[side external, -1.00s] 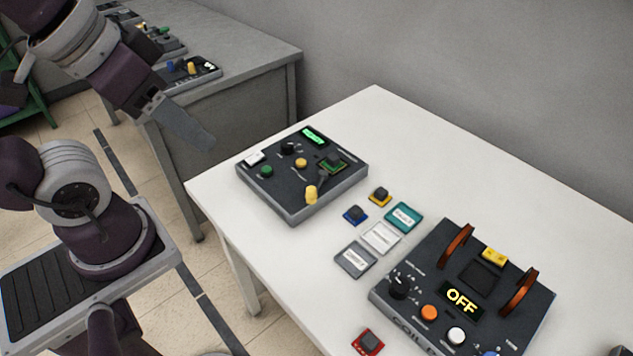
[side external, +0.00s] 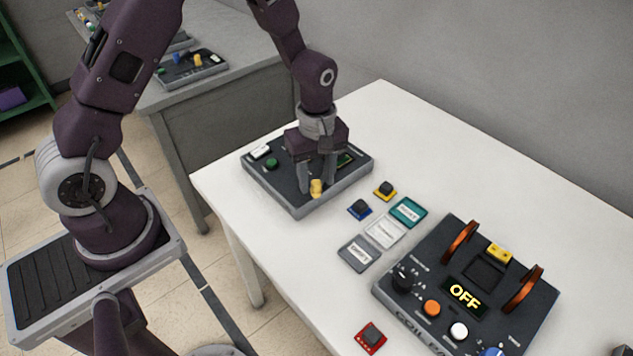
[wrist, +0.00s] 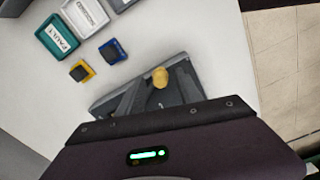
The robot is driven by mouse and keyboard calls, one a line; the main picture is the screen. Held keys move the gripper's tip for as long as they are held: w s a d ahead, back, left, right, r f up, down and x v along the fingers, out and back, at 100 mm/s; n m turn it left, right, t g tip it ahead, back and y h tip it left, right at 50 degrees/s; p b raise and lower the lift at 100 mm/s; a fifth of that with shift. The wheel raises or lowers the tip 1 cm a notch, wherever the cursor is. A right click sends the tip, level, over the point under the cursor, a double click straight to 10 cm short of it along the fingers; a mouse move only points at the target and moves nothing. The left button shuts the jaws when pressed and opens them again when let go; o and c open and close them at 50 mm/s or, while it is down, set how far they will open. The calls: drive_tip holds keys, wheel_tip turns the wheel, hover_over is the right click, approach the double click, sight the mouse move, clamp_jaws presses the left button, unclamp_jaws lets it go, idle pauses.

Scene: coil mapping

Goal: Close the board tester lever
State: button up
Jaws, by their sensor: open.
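The board tester (side external: 285,190) is a dark grey box on the far left part of the white table. Its lever has a yellow knob (side external: 316,187) at the front right of the panel, and the knob also shows in the wrist view (wrist: 160,77). My gripper (side external: 317,177) is low over the tester, pointing down and open. Its two fingers stand on either side of the lever knob, and I cannot tell whether either touches it. A green button (side external: 271,163) and a white switch (side external: 260,152) show on the tester's left.
Small blue (side external: 360,209), yellow (side external: 385,190) and red (side external: 370,337) blocks lie on the table. Teal (side external: 408,212), white (side external: 385,233) and grey (side external: 359,253) labelled trays lie beside them. A larger device with orange handles and an "OFF" display (side external: 465,295) stands right.

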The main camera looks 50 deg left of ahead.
drive_tip(key=shift+f, duration=0.95)
drive_tip(key=shift+c, duration=0.4)
clamp_jaws()
drive_tip(key=shift+a, duration=0.1)
